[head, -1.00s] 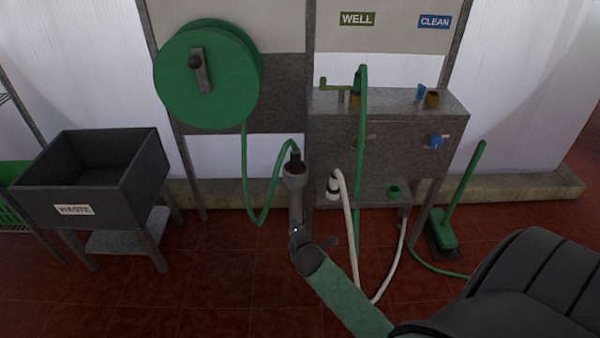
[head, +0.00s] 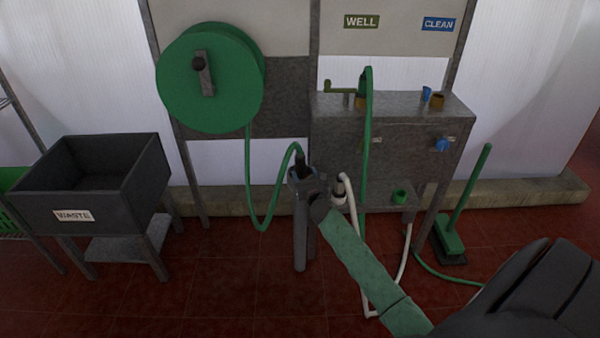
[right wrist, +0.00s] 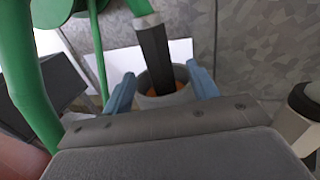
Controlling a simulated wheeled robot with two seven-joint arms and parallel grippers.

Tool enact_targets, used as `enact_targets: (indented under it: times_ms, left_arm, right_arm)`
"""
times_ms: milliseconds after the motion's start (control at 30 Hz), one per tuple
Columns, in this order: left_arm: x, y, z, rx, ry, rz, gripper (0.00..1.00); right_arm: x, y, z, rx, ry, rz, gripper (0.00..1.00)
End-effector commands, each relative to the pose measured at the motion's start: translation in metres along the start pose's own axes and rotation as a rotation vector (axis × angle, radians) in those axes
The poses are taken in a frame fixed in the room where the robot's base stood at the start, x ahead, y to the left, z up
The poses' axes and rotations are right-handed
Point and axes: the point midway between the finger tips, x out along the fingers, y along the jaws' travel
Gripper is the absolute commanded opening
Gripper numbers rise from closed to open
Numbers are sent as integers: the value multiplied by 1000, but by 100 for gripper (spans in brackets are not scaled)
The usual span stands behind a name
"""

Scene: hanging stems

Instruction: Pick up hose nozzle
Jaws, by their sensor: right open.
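The hose nozzle (head: 300,160) is a dark cylinder at the end of the green hose. It stands upright in a grey cup, just at the tip of my right gripper (head: 305,176) in the head view. In the right wrist view the dark nozzle (right wrist: 155,58) sits in the round cup (right wrist: 166,98), which has an orange inside. The blue fingers of my right gripper (right wrist: 162,86) are open, one on each side of the nozzle and cup in that picture. I cannot tell whether they touch. My gripper hides most of the cup in the head view. My left gripper is not in view.
The green hose (head: 248,180) hangs in a loop from the green reel (head: 215,80). A white hose (head: 352,200) with a dark-and-white end stands close right of my gripper. A metal stand (head: 345,130), waste bin (head: 100,190) and green brush (head: 449,235) are around.

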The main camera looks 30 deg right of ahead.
Motion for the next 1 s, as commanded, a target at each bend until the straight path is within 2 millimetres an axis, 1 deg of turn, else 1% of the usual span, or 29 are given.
enact_targets:
  times_ms: [167,300,400,567,800,867,900,967,1000]
  left_arm:
    - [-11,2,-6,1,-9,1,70]
    - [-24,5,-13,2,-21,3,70]
    - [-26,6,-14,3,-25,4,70]
    - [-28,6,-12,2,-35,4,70]
    - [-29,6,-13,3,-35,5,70]
    - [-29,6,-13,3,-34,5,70]
    - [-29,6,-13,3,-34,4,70]
    - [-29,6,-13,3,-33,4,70]
    - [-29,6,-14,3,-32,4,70]
  right_arm:
    - [16,2,4,4,0,-1,59]
    - [33,4,5,4,1,-1,59]
    - [44,3,4,3,1,-1,59]
    - [51,3,3,3,1,-1,59]
    - [52,3,3,3,1,-1,59]
    - [52,3,3,3,1,-1,47]
    - [52,3,3,3,1,0,39]
    - [52,3,3,3,1,-1,28]
    - [52,3,3,3,1,0,20]
